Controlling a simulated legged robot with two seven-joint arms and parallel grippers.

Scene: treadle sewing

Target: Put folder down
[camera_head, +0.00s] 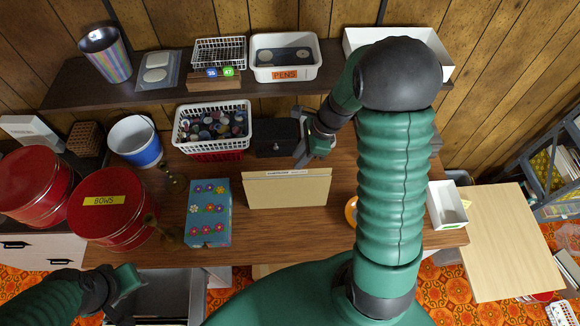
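A tan folder (287,191) with a small label on its top edge is at the middle of the wooden table (300,232). It looks upright, with its broad face toward me. My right gripper (310,152) is just behind and above the folder's top edge, in front of a black box. I see no folder between its fingers. Whether it touches the folder, and how far its fingers are apart, is unclear. My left gripper (124,287) is at the lower left, over a grey open bin or drawer, away from the folder; its fingers are not clear.
A blue flowered box (208,213) stands left of the folder. Behind are a white basket of spools (212,124) and the black box (276,138). Red tins (108,210) and a blue-white bucket (135,141) stand left. My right arm hides part of the table's right side.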

